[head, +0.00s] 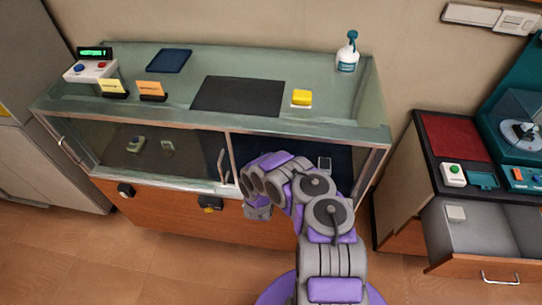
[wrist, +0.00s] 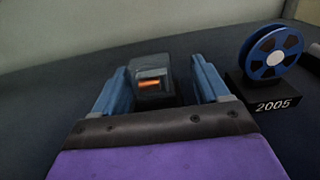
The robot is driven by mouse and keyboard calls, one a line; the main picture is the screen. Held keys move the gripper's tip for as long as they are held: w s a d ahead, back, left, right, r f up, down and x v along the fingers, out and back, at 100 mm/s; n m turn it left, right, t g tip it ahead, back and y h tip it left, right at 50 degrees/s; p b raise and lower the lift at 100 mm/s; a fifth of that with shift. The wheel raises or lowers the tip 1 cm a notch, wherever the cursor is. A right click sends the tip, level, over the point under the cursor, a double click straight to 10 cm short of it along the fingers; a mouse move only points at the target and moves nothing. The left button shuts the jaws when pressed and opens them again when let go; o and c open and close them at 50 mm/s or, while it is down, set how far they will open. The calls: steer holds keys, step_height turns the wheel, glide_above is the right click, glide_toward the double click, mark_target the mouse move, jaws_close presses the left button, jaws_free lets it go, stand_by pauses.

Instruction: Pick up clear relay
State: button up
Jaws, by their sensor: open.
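The clear relay (wrist: 152,75) shows in the wrist view as a small dark, see-through block with a copper-coloured coil inside. It stands on a dark surface. My gripper (wrist: 163,72) is open, its two blue fingers pointing forward at the left and right of the relay. I cannot tell whether either finger touches it. In the head view my arm reaches into the right half of the glass display case (head: 215,125), and the arm hides the gripper and the relay there.
A blue reel (wrist: 272,55) on a black stand marked 2005 (wrist: 268,100) is close to the right finger. The case's left half holds a few small items behind glass. A spray bottle (head: 348,52) and a yellow block (head: 301,97) stand on top. An open drawer (head: 478,235) juts out at right.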

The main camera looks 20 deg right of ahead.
steer(key=shift+x, duration=1.15)
steer(key=shift+w+a+b, duration=0.2)
steer(key=shift+w+b, duration=0.1)
steer(key=shift+w, duration=0.05)
steer(key=shift+w+a+r, duration=0.15)
steer(key=shift+w+a, duration=0.05)
steer(key=shift+a, duration=0.1)
steer(key=shift+d, duration=0.7)
steer(key=c, duration=0.3)
steer(key=shift+a, duration=0.55)
steer(key=c, duration=0.6)
steer(key=shift+c, duration=0.7)
steer(key=shift+d, duration=0.2)
steer(key=shift+c, duration=0.3)
